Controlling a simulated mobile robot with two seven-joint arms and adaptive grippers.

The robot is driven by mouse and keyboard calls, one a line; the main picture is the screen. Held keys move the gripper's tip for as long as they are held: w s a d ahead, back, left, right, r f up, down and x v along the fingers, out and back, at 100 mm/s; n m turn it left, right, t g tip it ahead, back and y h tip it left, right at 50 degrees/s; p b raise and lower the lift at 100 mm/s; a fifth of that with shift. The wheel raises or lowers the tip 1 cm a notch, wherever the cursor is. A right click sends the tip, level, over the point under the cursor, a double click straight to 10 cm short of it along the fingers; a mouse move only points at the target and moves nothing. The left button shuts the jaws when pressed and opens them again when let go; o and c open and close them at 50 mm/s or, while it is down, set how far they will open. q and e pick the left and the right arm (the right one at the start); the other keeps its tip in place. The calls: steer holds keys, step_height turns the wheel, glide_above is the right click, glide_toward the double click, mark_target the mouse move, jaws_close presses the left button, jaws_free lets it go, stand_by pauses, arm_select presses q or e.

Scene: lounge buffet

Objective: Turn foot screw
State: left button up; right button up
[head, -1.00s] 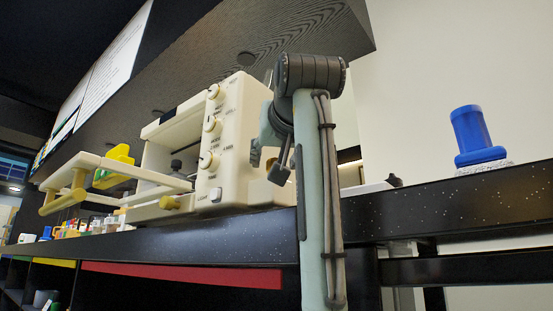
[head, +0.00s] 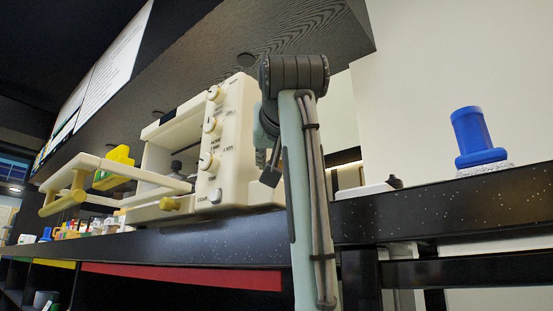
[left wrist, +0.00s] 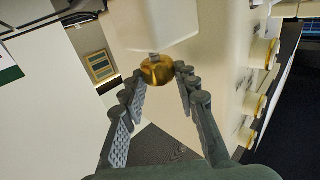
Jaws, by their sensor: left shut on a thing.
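A cream toaster oven (head: 207,150) stands on the dark counter with its door hanging open to the left. In the left wrist view, a round gold foot screw (left wrist: 158,72) sits on a short grey stem below a pale block of the cream body (left wrist: 215,75). My left gripper (left wrist: 160,80) has its two grey fingers on either side of the screw, closed on it at the fingertips. In the head view my left gripper (head: 270,172) is at the oven's right side, mostly hidden behind my own arm. My right gripper is in neither view.
Several knobs (head: 208,160) line the oven's front. A yellow object (head: 115,167) is by the open door. A blue object (head: 474,138) stands at the right on the black counter (head: 440,210). Small colourful items (head: 90,227) stand at the far left.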

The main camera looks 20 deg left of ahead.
arm_select(q)
steer(key=m+h, duration=0.1)
steer(key=h, duration=0.1)
steer(key=m+t+h+p, duration=0.1)
steer(key=m+h, duration=0.1)
steer(key=h, duration=0.1)
steer(key=m+h, duration=0.2)
steer(key=h, duration=0.1)
steer(key=shift+s+a+r+p, duration=0.1)
steer(key=shift+a+p, duration=0.2)
steer(key=shift+a, duration=0.1)
steer(key=shift+a+m+g+h+p, duration=0.1)
steer(key=shift+m+g+h+p, duration=0.25)
steer(key=shift+m+h, duration=1.7)
steer(key=shift+n+h, duration=0.25)
steer(key=shift+h, duration=0.3)
steer(key=o, duration=1.1)
steer(key=shift+o, duration=0.2)
